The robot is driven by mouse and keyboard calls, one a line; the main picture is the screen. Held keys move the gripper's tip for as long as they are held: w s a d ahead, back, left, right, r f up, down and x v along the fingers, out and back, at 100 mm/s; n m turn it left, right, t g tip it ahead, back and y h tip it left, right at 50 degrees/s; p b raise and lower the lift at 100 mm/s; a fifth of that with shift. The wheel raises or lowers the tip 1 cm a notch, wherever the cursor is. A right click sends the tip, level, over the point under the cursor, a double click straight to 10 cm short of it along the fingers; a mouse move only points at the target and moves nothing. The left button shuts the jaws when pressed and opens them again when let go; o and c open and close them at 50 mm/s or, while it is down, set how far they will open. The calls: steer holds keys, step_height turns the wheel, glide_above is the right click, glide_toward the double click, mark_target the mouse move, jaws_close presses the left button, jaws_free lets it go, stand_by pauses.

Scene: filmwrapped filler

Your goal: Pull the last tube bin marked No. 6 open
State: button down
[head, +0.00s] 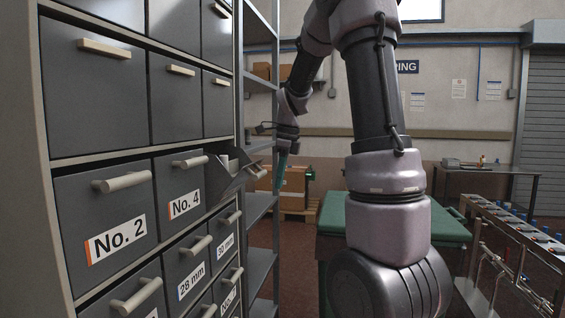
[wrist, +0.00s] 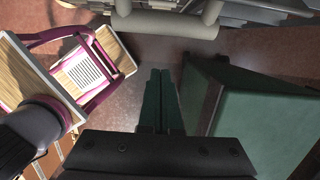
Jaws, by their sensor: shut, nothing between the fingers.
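In the head view a grey drawer cabinet stands at the left, with bins marked No. 2 (head: 116,239) and No. 4 (head: 184,205). To the right of No. 4, at the end of that row, a grey bin (head: 232,176) sticks out and tilts from the cabinet front. I cannot read its label from here. My gripper (head: 281,170) is to the right of this bin, apart from it, pointing down. In the wrist view my gripper (wrist: 159,76) has its green fingers together and empty. A pale cylindrical handle (wrist: 175,24) shows beyond the fingertips, not touched.
Smaller drawers, one marked 28 mm (head: 190,280), fill the rows below. A metal shelf rack (head: 260,205) stands behind the cabinet. A green-topped table (head: 335,213) and a bottle conveyor (head: 515,232) are at the right. A cardboard box (head: 292,180) sits on a pallet behind my gripper.

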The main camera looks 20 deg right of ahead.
mark_target(262, 173)
steer(key=shift+w+a+r, duration=0.55)
steer(key=shift+a+r, duration=0.05)
steer(key=shift+a, duration=0.1)
steer(key=shift+w+a+r, duration=0.5)
steer(key=shift+a+r, duration=0.05)
steer(key=shift+a, duration=0.15)
steer(key=shift+w+a+r, duration=0.25)
steer(key=shift+a+r, duration=0.1)
steer(key=shift+r, duration=0.2)
steer(key=shift+w+a+r, duration=0.2)
steer(key=shift+a+r, duration=0.1)
steer(key=shift+r, duration=0.2)
